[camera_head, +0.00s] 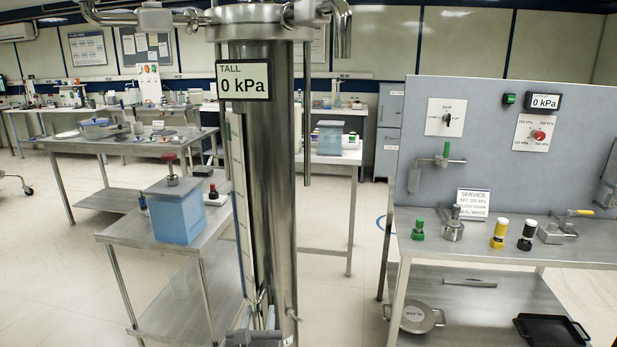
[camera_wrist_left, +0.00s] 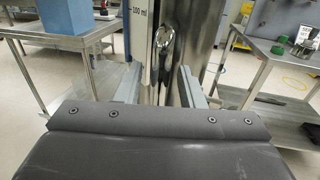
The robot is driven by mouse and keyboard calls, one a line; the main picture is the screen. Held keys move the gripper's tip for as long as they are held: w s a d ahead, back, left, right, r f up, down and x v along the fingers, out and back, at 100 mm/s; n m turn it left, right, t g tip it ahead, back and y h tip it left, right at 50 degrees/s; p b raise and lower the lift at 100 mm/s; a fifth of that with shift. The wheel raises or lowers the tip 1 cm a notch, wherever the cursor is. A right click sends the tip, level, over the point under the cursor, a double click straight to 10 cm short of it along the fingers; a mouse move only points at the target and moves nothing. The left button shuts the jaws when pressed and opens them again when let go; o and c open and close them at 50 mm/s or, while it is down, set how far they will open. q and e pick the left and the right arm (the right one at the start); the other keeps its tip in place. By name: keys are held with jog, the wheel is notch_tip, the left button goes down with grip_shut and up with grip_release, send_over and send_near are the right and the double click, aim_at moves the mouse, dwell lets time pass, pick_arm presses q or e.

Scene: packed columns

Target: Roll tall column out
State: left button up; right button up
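The tall column (camera_head: 268,180) is a shiny upright metal cylinder in the middle of the head view, with a display reading TALL 0 kPa (camera_head: 244,81). A pale graduated strip (camera_head: 240,200) runs down its left side. My left gripper (camera_head: 265,322) is low at the column's front. In the left wrist view, its two fingers (camera_wrist_left: 160,86) stand apart in front of the column (camera_wrist_left: 190,40). A chrome loop-like handle (camera_wrist_left: 165,42) on the column lies between and beyond them, with no clear contact. The column's base is hidden. My right gripper is not in view.
A steel table with a blue container (camera_head: 177,215) stands close on the left. On the right, a service bench (camera_head: 510,252) with a grey panel holds fittings, and a black tray (camera_head: 550,330) lies below. Pale floor shows between column and bench.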

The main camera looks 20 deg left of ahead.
pick_arm(q)
jog(key=shift+p+v, duration=0.55)
jog(key=shift+v, duration=0.7)
jog(key=shift+p+v, duration=0.7)
jog(key=shift+v, duration=2.1)
jog(key=shift+r, duration=0.1)
